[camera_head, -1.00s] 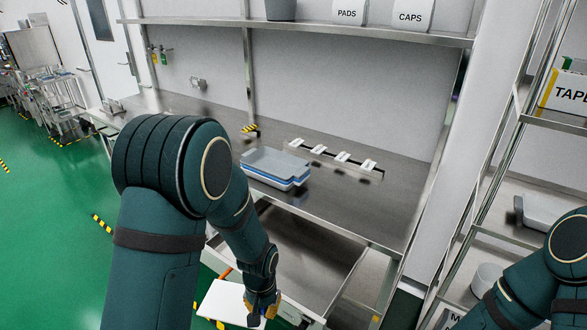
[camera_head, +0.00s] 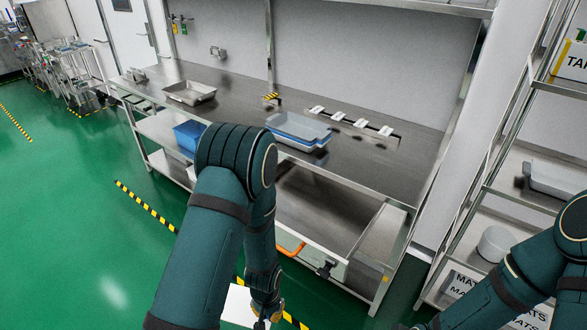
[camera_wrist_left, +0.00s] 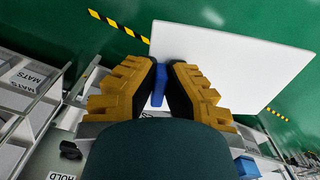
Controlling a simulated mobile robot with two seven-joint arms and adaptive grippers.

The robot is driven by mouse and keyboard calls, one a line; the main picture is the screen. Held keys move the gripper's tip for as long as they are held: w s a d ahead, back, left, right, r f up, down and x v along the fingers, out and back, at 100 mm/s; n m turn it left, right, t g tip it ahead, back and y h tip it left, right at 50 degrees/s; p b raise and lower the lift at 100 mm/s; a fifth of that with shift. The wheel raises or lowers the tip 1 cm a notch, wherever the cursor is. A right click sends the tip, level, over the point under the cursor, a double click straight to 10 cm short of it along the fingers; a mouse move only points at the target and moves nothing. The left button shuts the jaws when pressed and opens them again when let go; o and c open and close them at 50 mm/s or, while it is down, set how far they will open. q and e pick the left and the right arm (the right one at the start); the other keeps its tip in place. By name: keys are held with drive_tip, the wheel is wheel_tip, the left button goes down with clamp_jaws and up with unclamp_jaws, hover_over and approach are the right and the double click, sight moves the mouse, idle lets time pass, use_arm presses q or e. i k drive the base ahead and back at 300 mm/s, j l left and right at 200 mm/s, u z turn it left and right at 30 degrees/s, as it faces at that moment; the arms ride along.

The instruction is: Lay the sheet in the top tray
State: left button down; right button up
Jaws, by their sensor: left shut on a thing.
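A white sheet (camera_wrist_left: 225,62) is held by my left gripper (camera_wrist_left: 158,85), with a blue piece (camera_wrist_left: 160,84) between its yellow-padded fingers. In the head view the sheet (camera_head: 240,305) is low in the picture, partly hidden by my left arm, in front of the bench. My left gripper (camera_head: 268,308) is at its right side there. A stack of grey and blue trays (camera_head: 300,128) stands on the steel workbench, apart from the sheet; its top tray looks empty. My right arm shows at the right, but its gripper is out of view.
A metal tray (camera_head: 190,92) stands at the bench's left end, and a blue bin (camera_head: 188,136) is on its lower shelf. White labelled holders (camera_head: 350,121) line the bench behind the trays. A rack (camera_head: 478,210) stands right.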

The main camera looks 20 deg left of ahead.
sight(298, 133)
drive_tip(key=i+j, duration=0.15)
drive_tip(key=j, duration=0.35)
drive_tip(key=i+j, duration=0.2)
drive_tip(key=j, duration=0.3)
drive_tip(key=i+j, duration=0.15)
drive_tip(key=j, duration=0.4)
drive_tip(key=i+j, duration=0.2)
drive_tip(key=j, duration=0.3)
drive_tip(key=i+j, duration=0.15)
drive_tip(key=j, duration=0.35)
drive_tip(key=i+j, duration=0.2)
drive_tip(key=j, duration=0.3)
drive_tip(key=i+j, duration=0.15)
drive_tip(key=j, duration=0.35)
drive_tip(key=i+j, duration=0.15)
drive_tip(key=j, duration=0.35)
drive_tip(key=i+j+z, duration=0.1)
drive_tip(key=j, duration=0.3)
drive_tip(key=i+j+z, duration=0.1)
drive_tip(key=j, duration=0.3)
drive_tip(key=z, duration=1.35)
